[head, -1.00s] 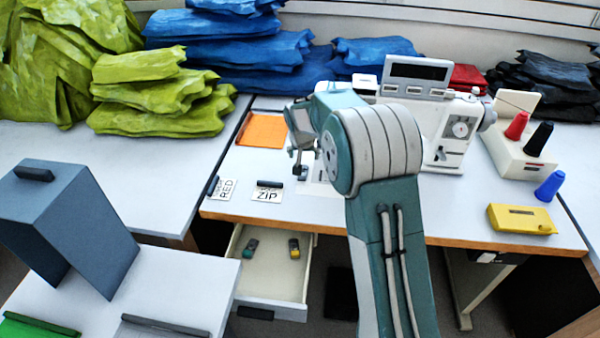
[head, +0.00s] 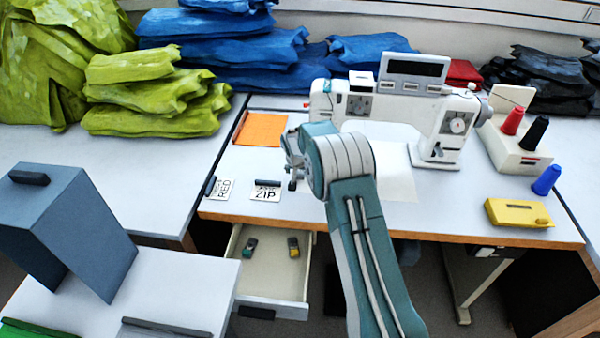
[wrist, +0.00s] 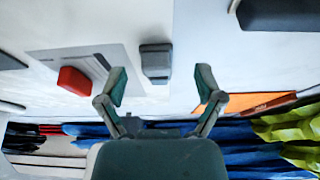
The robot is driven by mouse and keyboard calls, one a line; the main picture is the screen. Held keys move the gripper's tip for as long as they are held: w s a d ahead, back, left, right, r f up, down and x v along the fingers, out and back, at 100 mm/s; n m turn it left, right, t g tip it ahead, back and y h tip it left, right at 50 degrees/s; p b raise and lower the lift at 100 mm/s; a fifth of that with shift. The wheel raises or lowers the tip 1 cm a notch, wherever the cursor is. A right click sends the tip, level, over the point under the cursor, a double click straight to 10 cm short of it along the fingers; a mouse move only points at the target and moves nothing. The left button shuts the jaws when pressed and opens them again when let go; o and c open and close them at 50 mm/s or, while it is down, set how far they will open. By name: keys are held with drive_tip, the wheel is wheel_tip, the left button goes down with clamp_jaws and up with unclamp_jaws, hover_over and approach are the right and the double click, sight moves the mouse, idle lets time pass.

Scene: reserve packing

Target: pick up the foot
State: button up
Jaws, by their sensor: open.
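My gripper (wrist: 162,78) is open and empty in the wrist view, fingers spread over the white tabletop. A small grey block (wrist: 155,62) shows between the fingertips, nearer the left one; the fingers do not hold it. A red block (wrist: 75,80) lies on a grey plate left of the fingers. I cannot tell which of these is the foot. In the head view my gripper (head: 293,165) hangs left of the sewing machine (head: 440,115), its fingers hard to make out.
Cards reading RED (head: 224,189) and ZIP (head: 265,194) lie at the table's front left, near an orange sheet (head: 262,130). A thread stand (head: 512,150) and a yellow box (head: 518,214) stand right. Fabric piles line the back. A blue-grey stand (head: 75,230) is front left.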

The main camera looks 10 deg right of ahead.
drive_tip(key=shift+w+d+f, duration=0.2)
drive_tip(key=shift+f, duration=0.35)
clamp_jaws()
drive_tip(key=shift+s, duration=0.1)
